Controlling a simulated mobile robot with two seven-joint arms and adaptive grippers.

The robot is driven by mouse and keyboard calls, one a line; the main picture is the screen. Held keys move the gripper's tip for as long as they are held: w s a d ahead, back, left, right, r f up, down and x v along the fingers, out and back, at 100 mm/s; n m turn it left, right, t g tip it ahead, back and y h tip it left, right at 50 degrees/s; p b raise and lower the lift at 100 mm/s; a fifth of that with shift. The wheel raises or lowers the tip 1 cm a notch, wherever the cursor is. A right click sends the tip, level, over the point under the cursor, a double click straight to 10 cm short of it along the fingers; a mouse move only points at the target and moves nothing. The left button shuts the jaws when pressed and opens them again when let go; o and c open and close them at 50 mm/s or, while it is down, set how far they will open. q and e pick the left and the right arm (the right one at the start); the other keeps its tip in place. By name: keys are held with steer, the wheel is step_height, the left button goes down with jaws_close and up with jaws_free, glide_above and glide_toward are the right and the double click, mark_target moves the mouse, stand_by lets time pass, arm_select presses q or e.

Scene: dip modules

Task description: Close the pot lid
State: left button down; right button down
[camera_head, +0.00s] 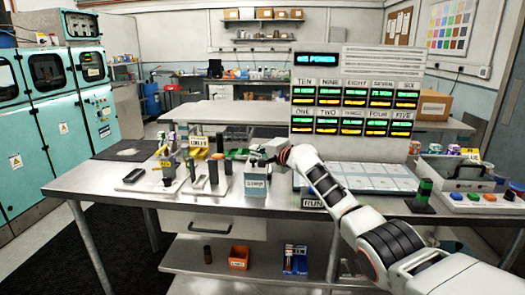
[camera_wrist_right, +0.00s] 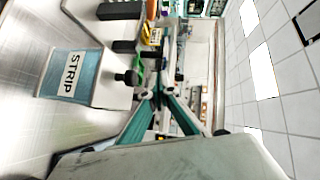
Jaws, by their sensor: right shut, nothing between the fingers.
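The pot (camera_head: 256,187) is a small grey-white box with a teal label reading STRIP, on the front part of the table. It also shows sideways in the wrist view (camera_wrist_right: 73,75). A dark round knob (camera_wrist_right: 131,77) sits at the pot's top end in the wrist view; I cannot tell whether the lid is fully down. My right gripper (camera_head: 262,156) is over the pot's top and partly hides it. In the wrist view its teal fingers (camera_wrist_right: 160,94) meet, shut and empty, beside the knob and apart from it. My left gripper is out of view.
Left of the pot are upright dark blocks (camera_head: 213,172) and a black flat device (camera_head: 134,175). A tall panel of numbered displays (camera_head: 342,95) stands behind my right arm. A green-topped post (camera_head: 424,190) and a button box (camera_head: 475,200) are at right.

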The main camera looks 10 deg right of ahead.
mark_target(249, 170)
steer(key=shift+w+a+f, duration=0.1)
steer(key=shift+a+f, duration=0.15)
steer(key=shift+a, duration=0.1)
steer(key=shift+w+a, duration=0.1)
steer(key=shift+a, duration=0.15)
steer(key=shift+a+f+n+g+h+b, duration=0.3)
steer(key=shift+a+f+n+g+h, duration=0.1)
steer(key=shift+n+g, duration=0.1)
steer(key=shift+w+a+f, duration=0.2)
steer(key=shift+a+f, duration=0.05)
steer(key=shift+f, duration=0.15)
steer(key=shift+a, duration=0.1)
